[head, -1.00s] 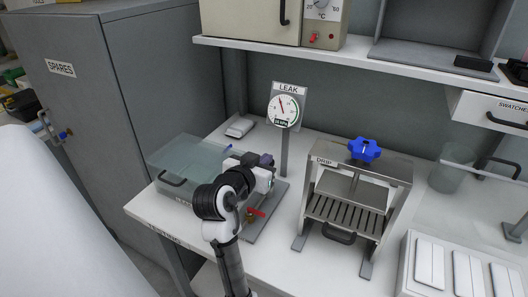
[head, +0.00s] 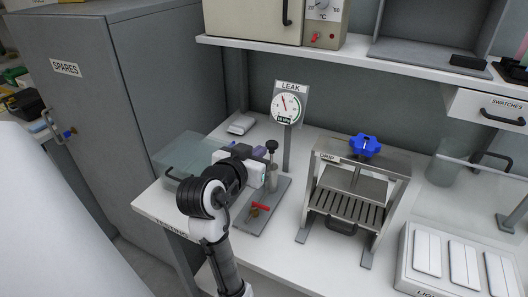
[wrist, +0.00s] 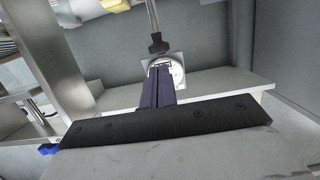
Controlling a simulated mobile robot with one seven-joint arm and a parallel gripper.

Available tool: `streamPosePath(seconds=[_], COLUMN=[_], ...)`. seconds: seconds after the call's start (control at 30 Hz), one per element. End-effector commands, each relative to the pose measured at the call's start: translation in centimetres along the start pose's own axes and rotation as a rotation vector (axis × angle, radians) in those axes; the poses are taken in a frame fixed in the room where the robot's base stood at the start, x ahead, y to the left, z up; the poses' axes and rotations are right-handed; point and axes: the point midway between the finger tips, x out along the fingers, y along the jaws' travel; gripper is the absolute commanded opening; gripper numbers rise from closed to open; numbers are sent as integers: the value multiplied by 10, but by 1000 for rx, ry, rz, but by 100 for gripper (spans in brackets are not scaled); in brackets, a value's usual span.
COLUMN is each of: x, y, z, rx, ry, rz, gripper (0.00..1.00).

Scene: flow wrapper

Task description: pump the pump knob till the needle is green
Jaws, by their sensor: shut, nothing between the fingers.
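The pump knob (head: 271,146) is a black cap on a thin rod above a grey cylinder, on a grey base plate. It stands upright and raised in the head view, and also shows in the wrist view (wrist: 158,44). My gripper (head: 259,152) is shut and empty, just left of the knob and apart from it. Its purple fingers (wrist: 160,72) point towards the knob in the wrist view. The LEAK gauge (head: 286,107) stands behind on a post. Its needle leans up and left, and the green band lies on the dial's right side, away from the needle.
A red valve handle (head: 259,206) sits low on the pump plate. A clear lidded box (head: 187,155) is left, partly behind my arm. A shelf (head: 350,60) overhangs the back.

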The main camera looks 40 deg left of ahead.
Motion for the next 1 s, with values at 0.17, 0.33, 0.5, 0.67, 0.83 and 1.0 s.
streamPosePath(seconds=[0.17, 0.33, 0.5, 0.67, 0.83, 1.0], x=[-28, -39, -40, -40, -40, -42], y=[-1, 0, 0, 0, 0, -1], z=[0, -1, -1, -1, -1, -4], rx=[1, 2, 2, 1, 1, 2], ry=[4, 2, 2, 2, 2, 3], rz=[-3, -2, -1, -1, -1, -2], gripper=[0, 0, 0, 0, 0, 0])
